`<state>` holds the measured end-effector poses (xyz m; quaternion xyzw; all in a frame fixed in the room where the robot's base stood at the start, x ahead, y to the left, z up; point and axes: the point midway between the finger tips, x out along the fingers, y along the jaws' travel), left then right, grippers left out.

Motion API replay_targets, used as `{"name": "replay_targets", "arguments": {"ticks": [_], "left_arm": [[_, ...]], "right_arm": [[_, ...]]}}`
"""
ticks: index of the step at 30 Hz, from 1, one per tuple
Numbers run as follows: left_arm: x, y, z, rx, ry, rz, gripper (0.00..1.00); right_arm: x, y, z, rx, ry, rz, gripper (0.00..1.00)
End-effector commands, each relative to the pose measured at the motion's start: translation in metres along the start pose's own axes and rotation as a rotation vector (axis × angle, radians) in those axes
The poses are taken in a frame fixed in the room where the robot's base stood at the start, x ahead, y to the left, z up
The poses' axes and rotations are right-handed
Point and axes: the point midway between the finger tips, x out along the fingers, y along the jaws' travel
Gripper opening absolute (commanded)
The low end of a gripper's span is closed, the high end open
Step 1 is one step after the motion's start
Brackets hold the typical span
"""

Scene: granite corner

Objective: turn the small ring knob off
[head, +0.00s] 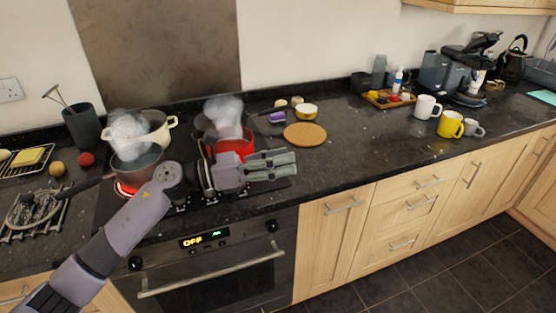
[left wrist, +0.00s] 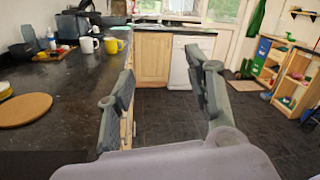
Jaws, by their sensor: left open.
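The hob (head: 108,208) is a black surface set in the dark worktop. Small dark knobs (head: 181,208) show along its front edge, partly hidden by my left arm; I cannot tell which serves the small ring or how each is turned. My left gripper (head: 293,164) is over the hob's right front, pointing right, open and empty, apart from the knobs. It also shows in the left wrist view (left wrist: 160,68), with nothing between its fingers. My right gripper is not in view.
A steaming cream pot (head: 158,136) and a red pot (head: 234,146) stand on the hob. The oven front (head: 215,273) below has a display reading OFF. A round cork board (head: 305,134) lies to the right. Mugs (head: 450,125) stand farther right; worktop between is clear.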

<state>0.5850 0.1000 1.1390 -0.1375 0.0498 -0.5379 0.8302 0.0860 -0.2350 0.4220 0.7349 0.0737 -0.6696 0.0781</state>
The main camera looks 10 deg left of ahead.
Motion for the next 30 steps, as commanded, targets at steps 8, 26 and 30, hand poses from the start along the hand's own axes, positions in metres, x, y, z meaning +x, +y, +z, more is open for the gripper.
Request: {"name": "replay_targets", "arguments": {"ticks": [8, 26, 30], "left_arm": [[0.003, -0.002, 0.007, -0.124, -0.118, 0.038, 0.48], [-0.003, 0.001, 0.013, -0.437, -0.369, 0.130, 0.48], [-0.033, 0.019, 0.001, -0.817, -0.633, 0.265, 0.48]], "right_arm": [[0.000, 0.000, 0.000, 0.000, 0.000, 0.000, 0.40], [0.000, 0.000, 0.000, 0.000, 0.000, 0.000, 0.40], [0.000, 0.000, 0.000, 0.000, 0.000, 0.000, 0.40]]}}
